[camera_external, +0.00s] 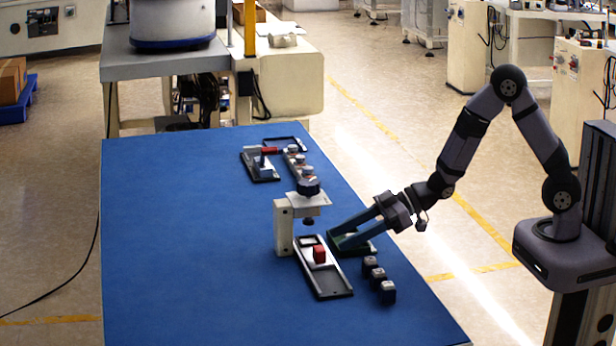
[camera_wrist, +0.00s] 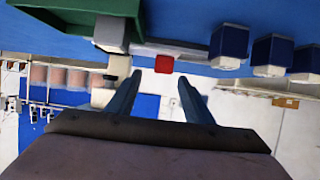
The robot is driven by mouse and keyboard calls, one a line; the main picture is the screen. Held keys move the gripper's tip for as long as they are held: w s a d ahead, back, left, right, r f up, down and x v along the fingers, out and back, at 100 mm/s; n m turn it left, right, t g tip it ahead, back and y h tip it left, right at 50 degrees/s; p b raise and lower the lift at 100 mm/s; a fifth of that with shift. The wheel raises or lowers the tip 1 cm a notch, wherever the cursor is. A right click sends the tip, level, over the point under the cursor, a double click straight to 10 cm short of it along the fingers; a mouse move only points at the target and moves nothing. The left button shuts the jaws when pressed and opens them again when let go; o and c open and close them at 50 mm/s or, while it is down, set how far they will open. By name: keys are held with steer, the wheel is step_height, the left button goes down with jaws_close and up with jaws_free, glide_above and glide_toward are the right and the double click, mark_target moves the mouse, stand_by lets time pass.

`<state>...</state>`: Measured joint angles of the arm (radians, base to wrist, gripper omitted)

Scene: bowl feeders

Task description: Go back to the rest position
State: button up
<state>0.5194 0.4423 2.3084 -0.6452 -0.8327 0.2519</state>
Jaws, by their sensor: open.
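My gripper (camera_external: 338,240) reaches down and left from my arm, at the right side of the blue table (camera_external: 180,240). Its fingers are apart, with nothing seen between them. In the wrist view my gripper (camera_wrist: 160,82) points toward a red block (camera_wrist: 164,64), which appears beyond the fingertips. The red block (camera_external: 319,254) sits on a dark, long tray (camera_external: 332,284) in front of a grey press stand (camera_external: 284,228).
Several dark blue cubes with light tops (camera_external: 377,273) stand in a row right of the long tray. The table's left half is clear.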

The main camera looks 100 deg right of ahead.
steer(key=shift+s+a+r+m+g+h+p, duration=0.2)
steer(key=shift+s+r+m+g+h+p, duration=0.15)
steer(key=shift+g+p, duration=0.15)
steer(key=s+a+f+g, duration=0.1)
steer(key=s+a+g, duration=0.1)
steer(key=s, duration=0.2)
steer(key=s+a+f+m+g, duration=0.1)
steer(key=s+a+g, duration=0.1)
steer(key=s+a, duration=0.1)
steer(key=s+a+g, duration=0.2)
steer(key=s+g, duration=0.1)
steer(key=s, duration=0.2)
steer(key=shift+s+a+f+m+h, duration=0.15)
steer(key=shift+a+f+m+h, duration=0.1)
steer(key=shift+a+f, duration=0.15)
steer(key=s+a+f+n+g+y+b, duration=0.1)
steer(key=s+a+g, duration=0.25)
steer(key=s, duration=0.35)
steer(key=s+a+f+n+g, duration=0.1)
steer(key=s+a+f+g, duration=0.1)
steer(key=s+a, duration=0.35)
step_height(320, 180, up, 13)
steer(key=s+d+p, duration=0.1)
steer(key=s+p, duration=0.1)
steer(key=p, duration=1)
steer(key=shift+d+f, duration=0.15)
steer(key=shift+d, duration=0.2)
steer(key=shift+s+f, duration=0.1)
step_height(320, 180, down, 16)
steer(key=b, duration=1.6)
